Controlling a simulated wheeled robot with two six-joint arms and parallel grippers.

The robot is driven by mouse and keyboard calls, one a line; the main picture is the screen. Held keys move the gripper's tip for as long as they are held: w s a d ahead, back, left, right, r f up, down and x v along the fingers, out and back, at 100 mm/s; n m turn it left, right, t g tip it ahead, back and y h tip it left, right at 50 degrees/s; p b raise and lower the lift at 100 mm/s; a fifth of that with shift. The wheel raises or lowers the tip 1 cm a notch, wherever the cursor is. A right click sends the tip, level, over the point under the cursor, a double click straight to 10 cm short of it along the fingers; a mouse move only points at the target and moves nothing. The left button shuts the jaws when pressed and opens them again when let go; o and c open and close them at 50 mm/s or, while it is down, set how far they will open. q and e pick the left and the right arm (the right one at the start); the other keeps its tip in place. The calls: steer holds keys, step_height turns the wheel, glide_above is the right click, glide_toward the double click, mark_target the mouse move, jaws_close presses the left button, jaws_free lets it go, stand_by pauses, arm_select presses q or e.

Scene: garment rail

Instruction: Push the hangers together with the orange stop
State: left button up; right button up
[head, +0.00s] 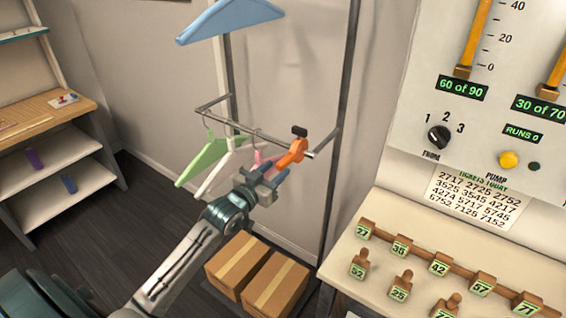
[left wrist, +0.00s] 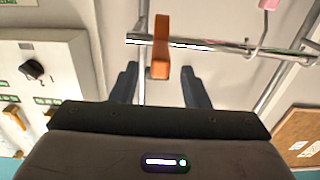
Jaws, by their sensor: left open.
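The orange stop (head: 292,153) sits on the lower rail (head: 240,128) near its right end, with a dark knob on top. A green hanger (head: 203,158), a white hanger (head: 214,177) and a pink hanger (head: 258,157), partly hidden, hang to its left. My left gripper (head: 277,172) is open just below the stop. In the left wrist view the stop (left wrist: 161,45) lines up between the two open fingertips (left wrist: 160,70), with a gap on each side; contact does not show. A bit of pink (left wrist: 268,4) shows beyond the rail. My right gripper is out of view.
A blue hanger (head: 230,18) is above. Two cardboard boxes (head: 258,272) stand below the rail. A control panel (head: 480,110) and a counter with numbered wooden pegs (head: 440,268) are on the right. Shelves (head: 65,165) stand on the left.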

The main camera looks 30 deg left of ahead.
mark_target(293, 156)
arm_select(q)
steer(key=shift+w+d, duration=0.2)
steer(key=shift+w, duration=2.05)
jaws_close()
